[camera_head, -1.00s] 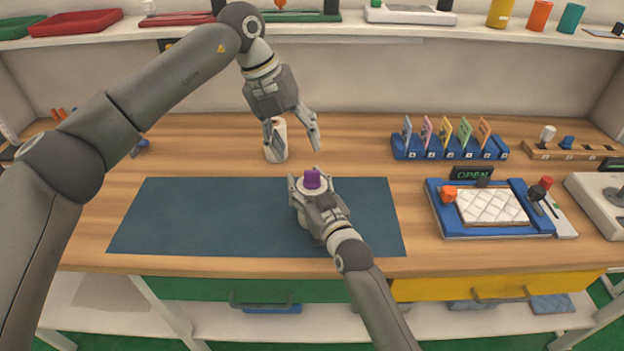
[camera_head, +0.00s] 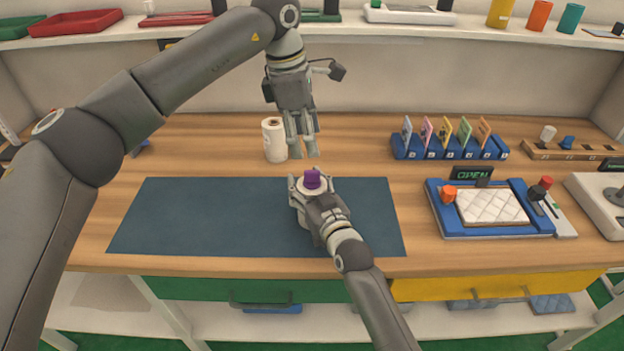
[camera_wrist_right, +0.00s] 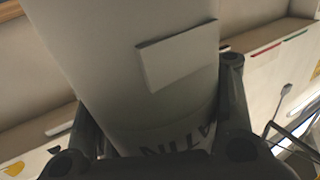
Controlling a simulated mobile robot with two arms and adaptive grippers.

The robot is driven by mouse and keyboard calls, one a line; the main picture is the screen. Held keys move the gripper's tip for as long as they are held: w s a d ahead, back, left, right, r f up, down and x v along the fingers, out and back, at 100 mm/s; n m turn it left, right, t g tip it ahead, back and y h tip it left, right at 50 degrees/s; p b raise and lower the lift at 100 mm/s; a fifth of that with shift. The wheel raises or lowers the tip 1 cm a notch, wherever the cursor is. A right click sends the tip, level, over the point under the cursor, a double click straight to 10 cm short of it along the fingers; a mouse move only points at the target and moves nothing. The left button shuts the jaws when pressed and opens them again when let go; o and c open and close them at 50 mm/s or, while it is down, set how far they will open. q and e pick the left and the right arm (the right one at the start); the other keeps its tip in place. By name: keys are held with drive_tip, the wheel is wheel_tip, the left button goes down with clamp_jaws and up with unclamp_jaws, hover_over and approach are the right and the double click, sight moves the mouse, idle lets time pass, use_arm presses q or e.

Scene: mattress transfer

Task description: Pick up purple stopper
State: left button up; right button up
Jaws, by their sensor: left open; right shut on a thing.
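The purple stopper (camera_head: 312,179) sits in the top of a white container (camera_head: 314,190) over the dark blue mat. My right gripper (camera_head: 308,200) is shut on this container, with its fingers around its sides. In the right wrist view the container (camera_wrist_right: 110,45) fills the middle between the fingers, with dark lettering and a blank raised label on it. My left gripper (camera_head: 306,155) is open and empty, pointing down just above the stopper and apart from it. The container's lower part is hidden by my right gripper in the head view.
A white roll (camera_head: 273,140) stands just left of my left gripper. The dark blue mat (camera_head: 200,215) is otherwise bare. A blue card rack (camera_head: 450,148) and a blue tray with a white quilted pad (camera_head: 492,207) are to the right. A shelf (camera_head: 330,30) runs along the back.

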sight(312, 171)
use_arm(q)
drive_tip(key=f+m, duration=0.1)
drive_tip(key=m, duration=0.5)
drive_tip(key=d+f+m+y, duration=0.1)
drive_tip(key=f+m, duration=0.1)
drive_tip(key=m, duration=0.3)
drive_tip(key=f+m+y, duration=0.1)
drive_tip(key=f+m, duration=0.1)
drive_tip(key=m, duration=0.4)
drive_tip(key=shift+w+d+m+t, duration=0.2)
drive_tip(key=shift+m+t, duration=0.1)
drive_tip(key=shift+t, duration=0.1)
wheel_tip(312, 171, down, 5)
drive_tip(key=shift+w+f, duration=0.1)
drive_tip(key=c, duration=0.9)
